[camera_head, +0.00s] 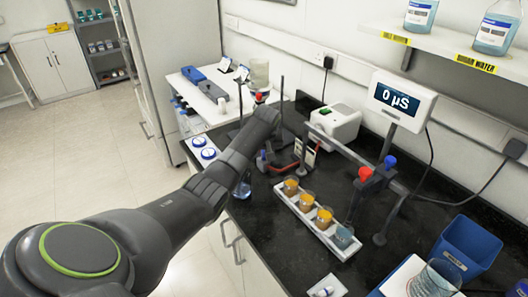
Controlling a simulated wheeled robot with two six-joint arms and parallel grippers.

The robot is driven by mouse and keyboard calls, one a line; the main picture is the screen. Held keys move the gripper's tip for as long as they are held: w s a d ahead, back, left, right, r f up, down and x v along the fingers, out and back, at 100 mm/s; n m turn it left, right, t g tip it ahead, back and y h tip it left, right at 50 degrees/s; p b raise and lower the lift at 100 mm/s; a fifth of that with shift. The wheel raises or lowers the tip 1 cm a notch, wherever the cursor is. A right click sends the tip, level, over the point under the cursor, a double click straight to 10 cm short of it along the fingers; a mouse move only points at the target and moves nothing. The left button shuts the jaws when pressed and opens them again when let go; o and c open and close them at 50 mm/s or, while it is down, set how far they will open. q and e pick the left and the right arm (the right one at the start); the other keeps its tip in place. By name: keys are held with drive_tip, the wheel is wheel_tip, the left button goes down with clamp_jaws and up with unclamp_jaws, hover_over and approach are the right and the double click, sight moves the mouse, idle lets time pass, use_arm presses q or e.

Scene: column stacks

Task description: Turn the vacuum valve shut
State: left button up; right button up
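My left arm reaches from the lower left across the bench. Its gripper (264,116) is at the far end, close to a small red part (261,97) below a clear bottle (260,75). The fingers are too small and dark to tell open from shut, or whether they touch anything. Nearer, a red knob (365,174) and a blue knob (390,162) sit on a dark fitting by a grey bar. No readable label shows which part is the vacuum valve. My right gripper is not in view.
A white tray (327,236) holds several beakers, mostly orange and one blue. A display (400,100) reads 0 µS. A white device (335,122) stands behind. A blue bin (466,247) and a glass beaker (434,280) are at the lower right.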

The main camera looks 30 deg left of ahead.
use_arm(q)
drive_tip(key=shift+f, duration=0.1)
clamp_jaws()
idle(0.4)
